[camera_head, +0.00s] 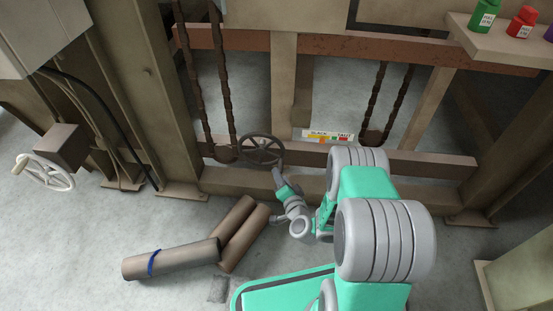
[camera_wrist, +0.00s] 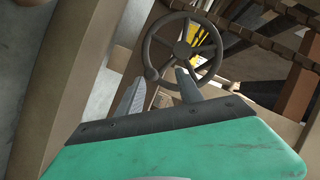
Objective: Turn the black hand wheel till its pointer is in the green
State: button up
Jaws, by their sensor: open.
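The black hand wheel (camera_head: 261,150), a dark spoked ring, stands upright at the frame's lower beam. In the wrist view the wheel (camera_wrist: 182,49) fills the upper middle, with a small round knob at the lower left of its rim. My gripper (camera_head: 278,176) is just below and right of the wheel in the head view. In the wrist view its two fingers (camera_wrist: 159,85) are spread apart with nothing held, near the lower rim; I cannot tell if they touch it. A scale plate (camera_head: 328,136) marked slack to taut, with coloured bands, is right of the wheel. The pointer's position is too small to tell.
A white hand wheel (camera_head: 46,172) is at the far left. Several brown rolls (camera_head: 170,258) lie on the floor below. Rusty chains (camera_head: 224,85) hang beside the wheel. A shelf (camera_head: 510,45) with small bottles is at the upper right.

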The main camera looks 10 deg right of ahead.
aim_at(281, 168)
jog(key=shift+m+h, duration=0.5)
jog(key=shift+h, duration=0.1)
jog(key=w, duration=0.2)
jog(key=w+f, duration=0.1)
jog(key=w, duration=0.1)
jog(key=w+d+f, duration=0.1)
jog(key=w, duration=0.1)
jog(key=shift+d+f, duration=0.1)
jog(key=shift+f, duration=0.1)
jog(key=shift+w+f, duration=0.1)
jog(key=shift+w, duration=0.4)
jog(key=shift+d, duration=0.1)
grip_shut()
jog(key=shift+d, duration=0.1)
